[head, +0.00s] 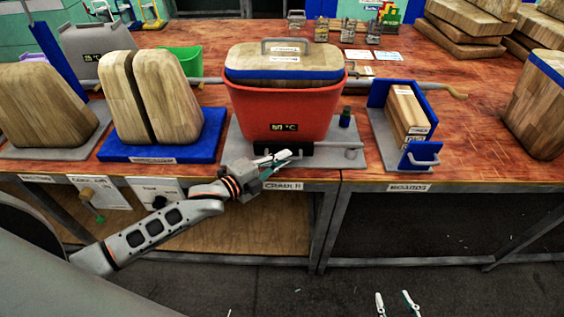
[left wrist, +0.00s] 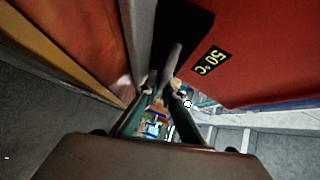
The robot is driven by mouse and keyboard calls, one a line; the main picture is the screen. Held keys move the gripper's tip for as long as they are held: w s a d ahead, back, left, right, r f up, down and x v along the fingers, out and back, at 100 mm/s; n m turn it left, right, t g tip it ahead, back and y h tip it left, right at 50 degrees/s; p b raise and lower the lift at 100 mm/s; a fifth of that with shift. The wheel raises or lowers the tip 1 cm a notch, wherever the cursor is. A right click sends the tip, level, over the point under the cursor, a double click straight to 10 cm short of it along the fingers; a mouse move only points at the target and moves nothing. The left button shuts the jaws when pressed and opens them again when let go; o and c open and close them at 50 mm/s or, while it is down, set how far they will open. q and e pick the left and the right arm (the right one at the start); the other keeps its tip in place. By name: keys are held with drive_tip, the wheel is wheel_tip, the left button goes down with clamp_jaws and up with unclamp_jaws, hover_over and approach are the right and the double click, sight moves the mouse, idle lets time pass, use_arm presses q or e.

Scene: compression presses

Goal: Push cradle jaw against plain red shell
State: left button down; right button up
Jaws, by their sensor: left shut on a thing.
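The plain red shell (head: 305,105) stands upright on a grey base plate, with a blue-edged wooden lid on top and a small display on its front. The black cradle jaw (head: 322,149) lies low along the shell's front. In the left wrist view the black jaw (left wrist: 182,28) is right beside the red shell (left wrist: 255,50); I cannot tell whether they touch. My left gripper (head: 284,157) is at the jaw's left part, shut on its grey handle bar (left wrist: 170,62); the fingers hide part of it. My right gripper (head: 395,303) is open and empty, low over the floor.
A blue holder with wooden boards (head: 405,112) stands right of the cradle. A split wooden mould on a blue base (head: 170,143) stands to the left, with a green bin (head: 183,60) behind. The table's front edge runs just below the left gripper.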

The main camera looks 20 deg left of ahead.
use_arm(q)
drive_tip(key=c, duration=2.2)
unclamp_jaws()
drive_tip(key=shift+o, duration=0.2)
drive_tip(key=shift+f, duration=0.1)
drive_tip(key=shift+s+a, duration=0.25)
drive_tip(key=shift+s, duration=0.2)
drive_tip(key=v, duration=0.7)
drive_tip(key=shift+r, duration=0.2)
